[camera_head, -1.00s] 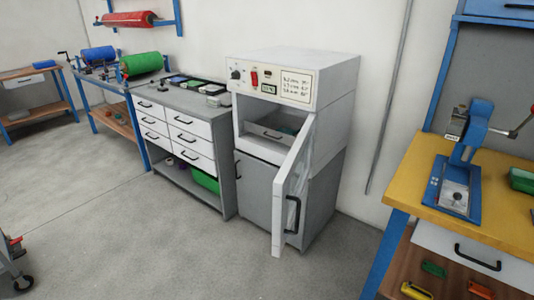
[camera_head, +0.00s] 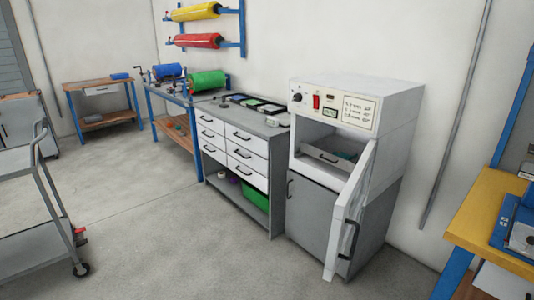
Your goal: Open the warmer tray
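The white warmer (camera_head: 355,110) stands on a grey cabinet at right of centre, with a control panel on its top front. Its white door (camera_head: 349,215) hangs open toward me, hinged on the right, with a black handle. Inside the opening, the warmer tray (camera_head: 328,158) shows a pale front with a dark handle, and something green-blue lies behind it. The door's edge hides the tray's right side. The tray appears to sit inside the warmer. Neither of my grippers is in view.
A grey drawer unit (camera_head: 235,158) stands left of the warmer. A yellow-topped bench (camera_head: 482,215) is at the right edge. A grey cart (camera_head: 40,215) stands at the left. The floor (camera_head: 190,255) in front of the drawers is clear.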

